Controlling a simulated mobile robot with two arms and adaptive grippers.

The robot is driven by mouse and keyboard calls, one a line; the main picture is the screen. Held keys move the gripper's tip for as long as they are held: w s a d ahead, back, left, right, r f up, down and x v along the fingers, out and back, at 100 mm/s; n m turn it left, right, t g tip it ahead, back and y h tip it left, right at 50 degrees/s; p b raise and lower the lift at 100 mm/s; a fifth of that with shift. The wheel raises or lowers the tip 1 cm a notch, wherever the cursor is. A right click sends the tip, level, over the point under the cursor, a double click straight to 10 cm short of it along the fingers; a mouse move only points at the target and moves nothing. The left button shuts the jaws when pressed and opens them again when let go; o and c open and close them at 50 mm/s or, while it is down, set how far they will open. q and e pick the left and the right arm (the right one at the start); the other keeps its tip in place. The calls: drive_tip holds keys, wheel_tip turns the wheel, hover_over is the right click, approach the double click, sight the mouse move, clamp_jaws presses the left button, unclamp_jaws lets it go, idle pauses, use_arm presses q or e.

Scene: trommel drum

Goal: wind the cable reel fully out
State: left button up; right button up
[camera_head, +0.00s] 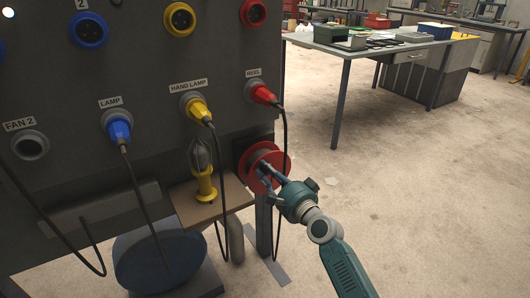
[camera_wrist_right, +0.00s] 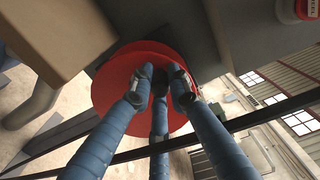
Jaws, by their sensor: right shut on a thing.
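The red cable reel (camera_head: 281,163) is mounted on the lower right side of the dark panel, below the red plug (camera_head: 262,94) in the socket labelled REEL. A black cable runs down from that plug past the reel. My right gripper (camera_head: 268,178) is at the reel's front face. In the right wrist view its fingers (camera_wrist_right: 160,85) close around a dark part at the middle of the red disc (camera_wrist_right: 112,88), mostly hidden by the fingertips. My left gripper is in neither view.
A yellow hand lamp (camera_head: 205,185) stands on a small brown shelf (camera_head: 190,212) left of the reel. Blue and yellow plugs sit in the panel, their cables hanging down. A workbench (camera_head: 346,52) stands behind. The floor on the right is clear.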

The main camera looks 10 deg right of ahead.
sight(270, 159)
drive_tip(key=shift+w+d+r, duration=0.2)
drive_tip(key=shift+d+r, duration=0.05)
drive_tip(key=shift+d, duration=0.3)
drive_tip(key=shift+w+d+r, duration=0.15)
drive_tip(key=shift+d+r, duration=0.1)
drive_tip(key=shift+d, duration=0.25)
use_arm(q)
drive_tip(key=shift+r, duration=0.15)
use_arm(e)
drive_tip(key=shift+w+d+r+b, duration=0.1)
drive_tip(key=shift+w+d+b, duration=0.15)
drive_tip(key=shift+d+b, duration=0.3)
drive_tip(key=o, duration=1.7)
drive_tip(key=shift+d, duration=0.1)
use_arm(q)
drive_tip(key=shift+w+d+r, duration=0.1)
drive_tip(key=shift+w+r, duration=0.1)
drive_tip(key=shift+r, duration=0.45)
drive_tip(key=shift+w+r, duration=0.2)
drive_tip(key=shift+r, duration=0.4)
use_arm(e)
drive_tip(key=shift+o, duration=0.2)
